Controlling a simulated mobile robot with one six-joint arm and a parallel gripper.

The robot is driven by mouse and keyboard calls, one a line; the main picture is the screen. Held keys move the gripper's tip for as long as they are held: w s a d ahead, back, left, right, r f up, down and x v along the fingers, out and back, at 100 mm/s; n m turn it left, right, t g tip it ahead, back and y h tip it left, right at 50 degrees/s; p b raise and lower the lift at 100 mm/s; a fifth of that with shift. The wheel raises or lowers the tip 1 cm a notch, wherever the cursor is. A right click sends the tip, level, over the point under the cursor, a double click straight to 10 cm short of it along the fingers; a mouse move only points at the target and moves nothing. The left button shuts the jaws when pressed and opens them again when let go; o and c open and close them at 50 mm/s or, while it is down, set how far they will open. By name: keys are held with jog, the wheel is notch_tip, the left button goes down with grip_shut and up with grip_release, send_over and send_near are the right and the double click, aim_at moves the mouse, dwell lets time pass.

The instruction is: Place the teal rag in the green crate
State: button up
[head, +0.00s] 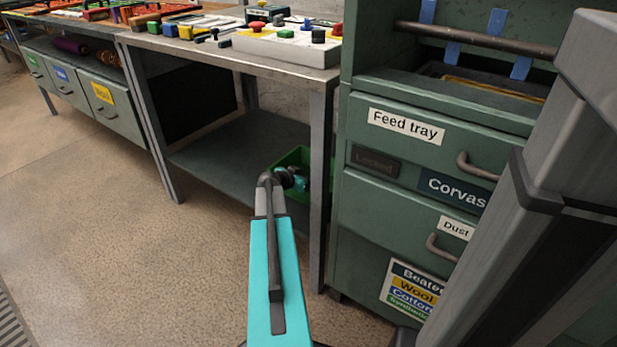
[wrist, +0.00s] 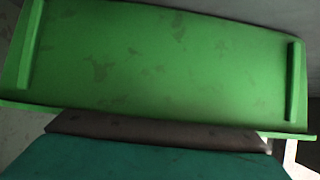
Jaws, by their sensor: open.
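The green crate (head: 296,157) stands on the low shelf under the workbench, partly behind the table leg and the end of my arm. In the wrist view a broad, stained green wall of the crate (wrist: 160,60) fills most of the picture, with a raised rib near each side. My gripper (head: 297,181) is at the crate, small and partly hidden in the head view; it is open. A teal surface with a brownish strip above it lies along the bottom of the wrist view. I cannot tell whether this is the rag or part of my arm.
The workbench (head: 200,48) is above the shelf (head: 225,150), with a control box (head: 290,45) on top. Its front leg (head: 318,190) is close to the right of my arm's end. A green drawer cabinet (head: 400,200) stands at right. Floor at left is clear.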

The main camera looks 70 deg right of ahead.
jog(key=shift+r+p, duration=0.55)
jog(key=shift+r, duration=0.05)
jog(key=p+v, duration=0.2)
jog(key=v, duration=1)
jog(key=shift+f+p, duration=0.1)
jog(key=shift+p, duration=0.2)
